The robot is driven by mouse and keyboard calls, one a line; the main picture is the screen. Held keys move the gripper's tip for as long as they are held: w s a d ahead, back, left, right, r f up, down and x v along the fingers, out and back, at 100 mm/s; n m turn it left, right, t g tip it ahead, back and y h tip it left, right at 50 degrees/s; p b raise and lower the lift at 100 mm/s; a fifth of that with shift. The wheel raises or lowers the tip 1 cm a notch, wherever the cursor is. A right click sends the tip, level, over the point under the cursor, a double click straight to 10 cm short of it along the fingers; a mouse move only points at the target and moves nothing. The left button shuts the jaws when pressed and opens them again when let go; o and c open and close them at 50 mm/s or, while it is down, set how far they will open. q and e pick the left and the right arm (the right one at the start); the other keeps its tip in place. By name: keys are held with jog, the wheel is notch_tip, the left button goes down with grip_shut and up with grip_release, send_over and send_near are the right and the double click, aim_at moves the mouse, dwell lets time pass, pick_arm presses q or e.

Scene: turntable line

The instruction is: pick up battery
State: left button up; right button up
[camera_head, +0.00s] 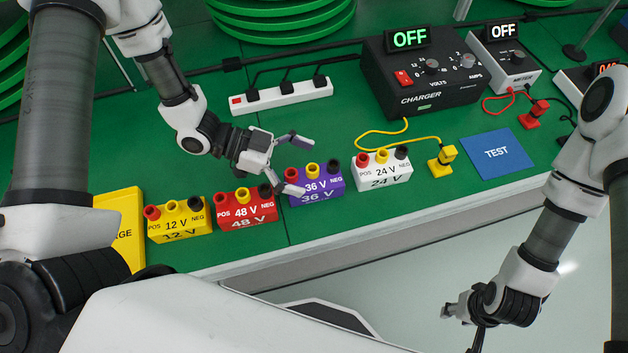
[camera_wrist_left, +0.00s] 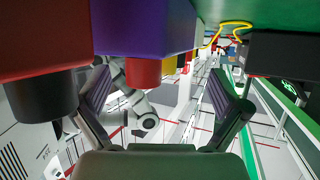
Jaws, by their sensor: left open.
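Several block batteries stand in a row along the green bench's front edge: yellow 12 V (camera_head: 178,225), red 48 V (camera_head: 248,212), purple 36 V (camera_head: 322,190) and white 24 V (camera_head: 383,179). Each has red, yellow and black terminals on top.
Behind the row are a white power strip (camera_head: 285,95), a black charger (camera_head: 425,85) reading OFF, and a white meter box (camera_head: 505,62). A yellow connector (camera_head: 440,163) and blue TEST pad (camera_head: 497,154) lie right. A yellow pad (camera_head: 122,215) is far left.

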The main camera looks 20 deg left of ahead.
pick_arm(q)
jog(key=x, duration=0.2)
jog(key=shift+w+d+f, duration=0.1)
jog(key=shift+w+d, duration=0.05)
jog(key=shift+d, duration=0.15)
jog(key=shift+a, duration=0.1)
jog(key=shift+c, duration=0.7)
jog(key=c, duration=1.7)
jog(key=shift+s, duration=0.2)
grip_shut()
